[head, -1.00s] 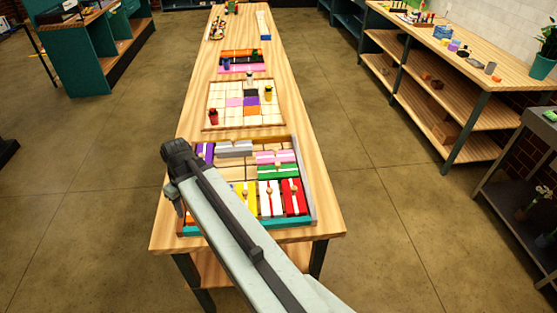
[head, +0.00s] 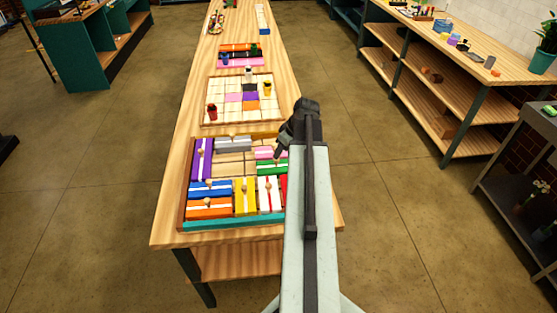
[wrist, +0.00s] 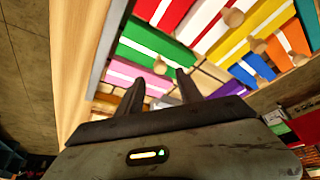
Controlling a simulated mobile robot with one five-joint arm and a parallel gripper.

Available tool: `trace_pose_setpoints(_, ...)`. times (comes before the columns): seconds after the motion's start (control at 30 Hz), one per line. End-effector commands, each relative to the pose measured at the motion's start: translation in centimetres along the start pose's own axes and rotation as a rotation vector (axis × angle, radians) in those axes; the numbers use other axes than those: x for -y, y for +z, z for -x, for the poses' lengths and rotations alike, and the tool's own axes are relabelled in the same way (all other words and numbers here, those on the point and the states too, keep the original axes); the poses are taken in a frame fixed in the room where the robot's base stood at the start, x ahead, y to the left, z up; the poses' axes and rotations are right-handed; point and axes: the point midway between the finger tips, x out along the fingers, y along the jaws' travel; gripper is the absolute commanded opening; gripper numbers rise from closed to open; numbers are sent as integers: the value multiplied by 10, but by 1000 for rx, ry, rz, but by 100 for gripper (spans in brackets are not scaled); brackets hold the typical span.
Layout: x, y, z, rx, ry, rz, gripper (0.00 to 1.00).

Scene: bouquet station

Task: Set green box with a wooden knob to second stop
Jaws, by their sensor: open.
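The green box (head: 268,169) with a white stripe lies in the right part of a sliding-block tray (head: 184,180). My arm hides its right end in the head view. In the wrist view the green box (wrist: 133,51) shows its round wooden knob (wrist: 160,67) just beyond my fingertips. My gripper (wrist: 158,84) is open, its two fingers apart and empty, pointing toward the knob. I cannot tell whether they touch it. In the head view my gripper (head: 281,151) hangs over the tray's right side. No stop marks are clear.
Pink (wrist: 131,77), red (wrist: 160,12) and white (head: 264,195) boxes surround the green one. A grid board (head: 222,101) stands farther back on the table.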

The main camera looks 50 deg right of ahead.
Motion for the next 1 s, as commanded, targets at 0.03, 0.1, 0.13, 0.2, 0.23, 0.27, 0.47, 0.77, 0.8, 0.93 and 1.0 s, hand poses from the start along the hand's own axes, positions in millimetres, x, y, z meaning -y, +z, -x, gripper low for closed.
trace_pose_setpoints(0.03,0,3,-18,0,0,1,43)
trace_pose_setpoints(0.1,0,3,-32,0,0,1,43)
trace_pose_setpoints(0.13,0,3,-37,0,0,1,43)
trace_pose_setpoints(0.2,0,3,-49,0,0,2,43)
trace_pose_setpoints(0.23,0,2,-52,0,0,2,43)
trace_pose_setpoints(0.27,0,2,-55,0,0,2,43)
trace_pose_setpoints(0.47,0,0,-56,1,0,0,43)
trace_pose_setpoints(0.77,1,0,-56,1,0,1,0)
trace_pose_setpoints(0.8,1,0,-56,1,0,1,0)
trace_pose_setpoints(0.93,1,-1,-56,1,0,1,0)
trace_pose_setpoints(1.0,1,-1,-56,1,0,1,0)
